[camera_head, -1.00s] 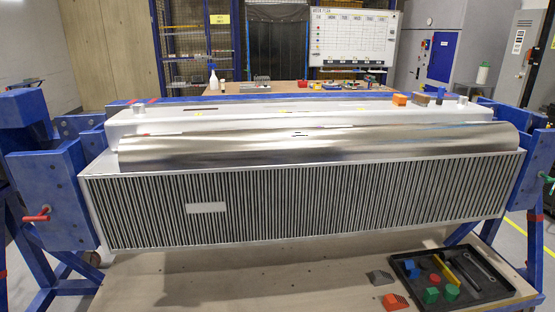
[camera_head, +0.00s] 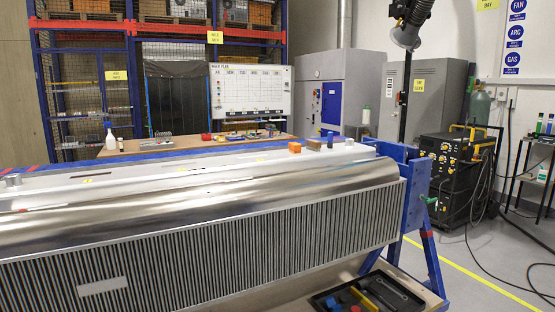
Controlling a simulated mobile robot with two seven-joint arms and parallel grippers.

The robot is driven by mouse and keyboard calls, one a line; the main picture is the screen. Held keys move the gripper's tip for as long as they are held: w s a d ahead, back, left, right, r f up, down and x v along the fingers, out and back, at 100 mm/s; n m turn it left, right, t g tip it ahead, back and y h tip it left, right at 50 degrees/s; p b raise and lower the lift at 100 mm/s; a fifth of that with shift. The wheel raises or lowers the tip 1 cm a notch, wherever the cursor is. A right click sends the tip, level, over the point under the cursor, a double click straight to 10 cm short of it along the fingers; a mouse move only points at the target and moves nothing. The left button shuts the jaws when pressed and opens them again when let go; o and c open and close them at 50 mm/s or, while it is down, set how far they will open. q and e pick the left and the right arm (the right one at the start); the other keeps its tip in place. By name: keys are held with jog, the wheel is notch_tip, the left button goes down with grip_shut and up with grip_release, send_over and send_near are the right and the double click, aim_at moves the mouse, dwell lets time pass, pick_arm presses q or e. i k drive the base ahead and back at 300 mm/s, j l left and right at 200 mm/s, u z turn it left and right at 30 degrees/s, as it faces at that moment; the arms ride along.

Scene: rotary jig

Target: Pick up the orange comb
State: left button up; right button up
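No object that I can clearly make out as the orange comb is in view now. A small orange block (camera_head: 295,147) sits on top of the large finned unit (camera_head: 250,250), near its right end, beside a brown block (camera_head: 313,145). At this size I cannot tell whether the orange block has teeth. A black tray (camera_head: 412,304) at the bottom edge is cut off; a blue piece (camera_head: 332,303), a red piece and a yellow bar (camera_head: 364,299) show in it. Neither of my grippers is in view.
A blue stand (camera_head: 415,200) holds the unit's right end, with a green handle (camera_head: 429,199) on it. A back table (camera_head: 180,148) carries a spray bottle (camera_head: 110,137) and small items. A black welding cart (camera_head: 455,170) stands at right. The floor right of the stand is mostly clear.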

aim_at(294, 147)
jog(key=i+l, duration=0.35)
jog(key=l, duration=0.15)
jog(key=i+l, duration=0.75)
jog(key=l, duration=0.25)
jog(key=i+l, duration=0.4)
jog(key=l, duration=0.15)
